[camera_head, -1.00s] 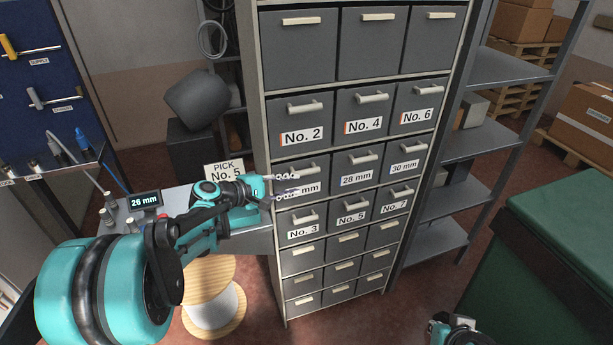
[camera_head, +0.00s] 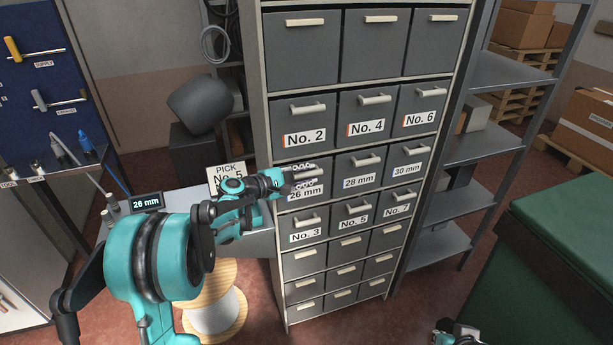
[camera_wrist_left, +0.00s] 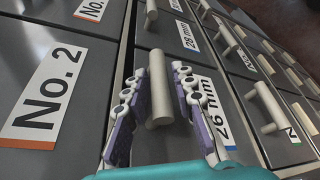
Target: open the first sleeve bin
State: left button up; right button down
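The grey 26 mm bin (camera_head: 304,195) sits shut in the cabinet, at the left of the row that also holds the 28 mm bin (camera_head: 357,172) and 30 mm bin (camera_head: 407,163). My left gripper (camera_head: 306,176) is at its front and hides part of it. In the left wrist view the open fingers (camera_wrist_left: 158,75) stand on either side of the bin's pale bar handle (camera_wrist_left: 158,88), with gaps between pads and handle. My right gripper (camera_head: 456,334) shows only partly at the bottom edge; its fingers are not clear.
The No. 2 bin (camera_head: 304,120) is above and the No. 3 bin (camera_head: 305,228) below. A small display (camera_head: 146,201) reads 26 mm. A card (camera_head: 225,175) reading PICK is partly behind my left arm. A green box (camera_head: 560,240) stands at the right.

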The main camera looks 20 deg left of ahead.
pick_arm(q)
grip_shut()
jog(key=shift+s+d, duration=0.1)
jog(key=shift+s, duration=0.1)
jog(key=s+d+f+m+t+b, duration=0.1)
jog(key=s+d+f+m+b, duration=0.1)
jog(key=s+d+f+b, duration=0.2)
jog(key=shift+s+d+f+b, duration=0.3)
jog(key=shift+s+f+b, duration=0.7)
jog(key=shift+s, duration=0.45)
jog(key=shift+s+f, duration=0.1)
jog(key=shift+f, duration=0.05)
